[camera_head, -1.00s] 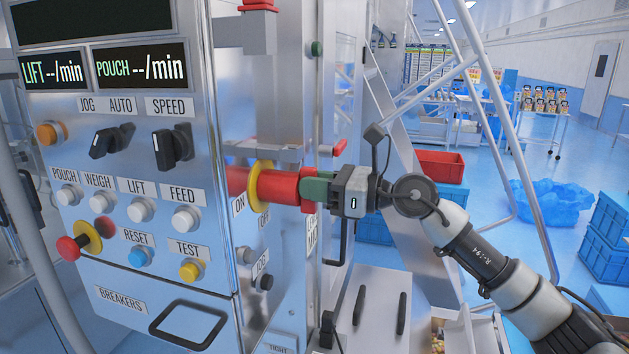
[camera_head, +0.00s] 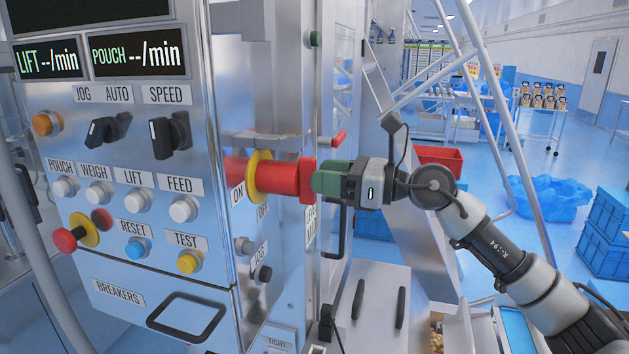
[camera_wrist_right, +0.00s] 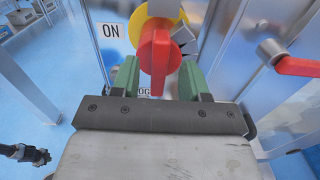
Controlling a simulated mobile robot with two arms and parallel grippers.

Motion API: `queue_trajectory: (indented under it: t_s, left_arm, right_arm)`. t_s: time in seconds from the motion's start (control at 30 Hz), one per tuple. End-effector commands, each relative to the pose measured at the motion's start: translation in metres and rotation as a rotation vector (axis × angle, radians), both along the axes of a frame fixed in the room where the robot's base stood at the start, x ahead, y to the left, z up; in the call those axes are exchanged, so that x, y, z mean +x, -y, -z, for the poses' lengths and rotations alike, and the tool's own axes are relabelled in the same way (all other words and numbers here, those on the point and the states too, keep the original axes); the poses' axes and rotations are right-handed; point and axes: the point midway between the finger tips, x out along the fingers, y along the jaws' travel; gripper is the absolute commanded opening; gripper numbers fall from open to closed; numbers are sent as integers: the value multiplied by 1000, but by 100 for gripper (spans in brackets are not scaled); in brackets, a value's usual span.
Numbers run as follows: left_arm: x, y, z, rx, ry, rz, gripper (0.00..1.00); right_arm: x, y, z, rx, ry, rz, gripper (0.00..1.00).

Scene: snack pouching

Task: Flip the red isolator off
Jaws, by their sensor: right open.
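The red isolator (camera_head: 280,177) is a red rotary handle on a yellow disc, on the side of the control cabinet. An ON label (camera_head: 238,196) and a partly hidden OFF label (camera_head: 262,212) are beside it. In the wrist view the red handle (camera_wrist_right: 156,58) stands with its long side up and down, in front of the yellow disc. My right gripper (camera_head: 322,181) is open at the handle's outer end. In the wrist view its green fingers (camera_wrist_right: 158,80) are on either side of the handle's lower part, with gaps visible. My left gripper is not in view.
A red lever (camera_head: 339,138) sticks out just above my right gripper; it is at the right in the wrist view (camera_wrist_right: 298,66). The cabinet front carries several knobs and buttons, including a red emergency stop (camera_head: 68,239). Slanted metal posts stand behind my right arm.

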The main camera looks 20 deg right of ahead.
Motion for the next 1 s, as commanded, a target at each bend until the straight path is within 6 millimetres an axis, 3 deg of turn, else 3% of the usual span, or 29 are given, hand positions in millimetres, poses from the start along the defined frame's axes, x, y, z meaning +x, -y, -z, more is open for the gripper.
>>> queue_trajectory:
  t_s: [0.1, 0.4, 1.0]
  left_arm:
    - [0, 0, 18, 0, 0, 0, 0]
    - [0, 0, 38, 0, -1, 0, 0]
    - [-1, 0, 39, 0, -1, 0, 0]
  right_arm:
    - [-14, 23, 7, -2, -1, 4, 45]
    - [-41, 62, 4, 1, -2, 2, 45]
    - [-45, 67, 1, 3, -2, 0, 45]
